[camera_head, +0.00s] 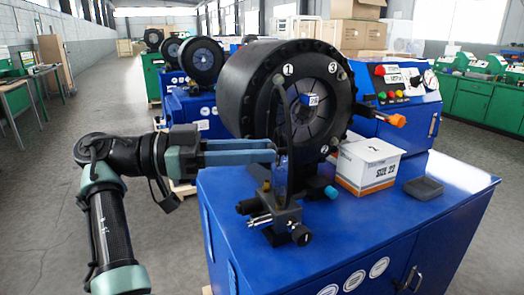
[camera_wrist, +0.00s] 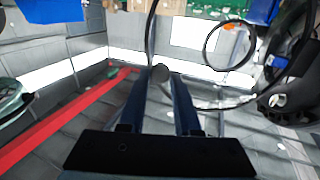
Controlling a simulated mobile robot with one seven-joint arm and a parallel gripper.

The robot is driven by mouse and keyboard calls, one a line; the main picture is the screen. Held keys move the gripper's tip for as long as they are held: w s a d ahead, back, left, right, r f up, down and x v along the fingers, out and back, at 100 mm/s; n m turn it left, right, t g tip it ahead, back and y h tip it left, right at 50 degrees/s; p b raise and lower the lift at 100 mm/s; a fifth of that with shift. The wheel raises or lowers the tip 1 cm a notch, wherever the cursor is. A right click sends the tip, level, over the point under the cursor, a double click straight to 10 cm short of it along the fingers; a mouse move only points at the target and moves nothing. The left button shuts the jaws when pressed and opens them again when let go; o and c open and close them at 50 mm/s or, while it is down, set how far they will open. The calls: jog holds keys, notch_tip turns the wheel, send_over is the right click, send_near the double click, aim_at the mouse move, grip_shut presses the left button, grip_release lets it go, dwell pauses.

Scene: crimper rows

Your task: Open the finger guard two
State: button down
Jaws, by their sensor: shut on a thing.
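The crimper's big round black head (camera_head: 250,90) stands on the blue machine, with number tags 1, 2 and 3 on its face. A thin, dark curved guard bar (camera_head: 286,110) rises upright in front of the face. My gripper (camera_head: 276,151) reaches in from the left, its blue fingers level at the bar's lower part. In the wrist view my gripper (camera_wrist: 166,84) is shut on a round grey knob (camera_wrist: 161,73) between the fingertips. Which numbered guard the knob belongs to cannot be told. The fingers hide part of the knob.
A clamp-like metal fixture (camera_head: 275,218) stands on the blue cabinet top below the bar. A white box marked SIZE 22 (camera_head: 368,168) and a grey tray (camera_head: 424,188) are to the right. A black hoop (camera_wrist: 207,52) shows in the wrist view. Floor at left is open.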

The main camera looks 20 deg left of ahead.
dwell(0.4)
jog(key=c, duration=0.6)
grip_release()
jog(key=shift+c, duration=0.2)
